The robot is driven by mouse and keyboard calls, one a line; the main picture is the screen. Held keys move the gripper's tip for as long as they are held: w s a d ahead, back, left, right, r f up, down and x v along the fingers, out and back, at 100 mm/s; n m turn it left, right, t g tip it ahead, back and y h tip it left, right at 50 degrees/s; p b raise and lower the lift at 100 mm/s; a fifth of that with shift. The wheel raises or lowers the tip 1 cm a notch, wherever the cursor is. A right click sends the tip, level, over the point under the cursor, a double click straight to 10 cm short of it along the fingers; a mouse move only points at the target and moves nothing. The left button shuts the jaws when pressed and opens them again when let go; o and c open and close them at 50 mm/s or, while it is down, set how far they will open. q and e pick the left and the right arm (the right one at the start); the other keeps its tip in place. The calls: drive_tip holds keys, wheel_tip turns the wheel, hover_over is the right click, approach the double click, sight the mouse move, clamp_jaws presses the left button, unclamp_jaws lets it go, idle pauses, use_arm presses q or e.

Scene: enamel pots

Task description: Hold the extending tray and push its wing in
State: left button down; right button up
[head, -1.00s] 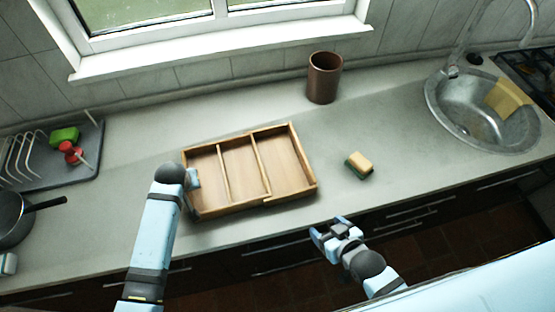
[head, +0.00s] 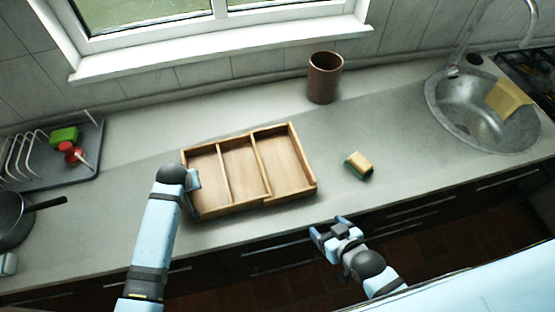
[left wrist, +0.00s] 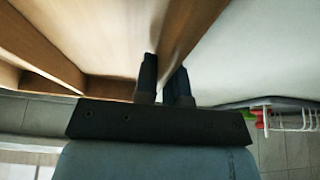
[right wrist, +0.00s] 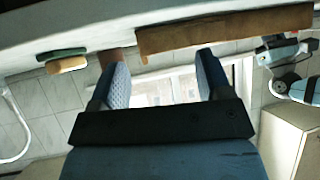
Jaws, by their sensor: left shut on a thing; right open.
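The wooden extending tray (head: 235,200) lies on the counter, with several compartments. Its wing (head: 302,158) is the right-hand section, with a step in the front wall where it meets the main body. My left gripper (head: 191,190) is shut on the tray's left wall; the left wrist view shows the fingers (left wrist: 163,80) on either side of that wall (left wrist: 190,25). My right gripper (head: 327,228) is open and empty, in front of the counter edge and below the tray's right end. In the right wrist view its fingers (right wrist: 160,80) are apart, with the tray (right wrist: 225,30) beyond them.
A yellow and green sponge (head: 359,165) lies on the counter right of the tray. A brown cup (head: 324,78) stands behind. A dish rack (head: 50,160) and pan (head: 14,220) are at left, a sink (head: 480,110) at right. Counter between tray and sponge is clear.

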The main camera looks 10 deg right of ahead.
sight(304, 155)
drive_tip(key=shift+w, duration=0.1)
drive_tip(key=c, duration=0.4)
drive_tip(key=shift+w+d, duration=0.1)
drive_tip(key=shift+w, duration=0.2)
drive_tip(key=shift+c, duration=1.2)
drive_tip(key=w+d+g+h, duration=0.1)
drive_tip(key=w+d, duration=0.1)
drive_tip(key=w, duration=0.2)
drive_tip(key=w+d+r+n+h, duration=0.1)
drive_tip(key=w+d+h, duration=0.1)
drive_tip(key=w, duration=0.3)
drive_tip(key=w+d+r+n+g+h, duration=0.1)
drive_tip(key=w+d, duration=0.2)
drive_tip(key=w, duration=0.1)
drive_tip(key=shift+w+r+g+h, duration=0.25)
drive_tip(key=shift+g+h, duration=0.05)
drive_tip(key=w+a+r+m+g, duration=0.1)
drive_tip(key=w+a+r+g, duration=0.1)
drive_tip(key=w, duration=0.1)
drive_tip(key=w+a+r+m+g+y, duration=0.1)
drive_tip(key=w+a+r+g, duration=0.1)
drive_tip(key=w+g, duration=0.1)
drive_tip(key=w+a+r+m+g, duration=0.1)
drive_tip(key=w+a+r+g, duration=0.1)
drive_tip(key=w+r+g, duration=0.1)
drive_tip(key=shift+w+a+m+y, duration=0.15)
drive_tip(key=shift+w+m+y, duration=0.15)
drive_tip(key=shift+w+y, duration=0.15)
wheel_tip(304, 155, down, 12)
drive_tip(key=shift+r, duration=0.15)
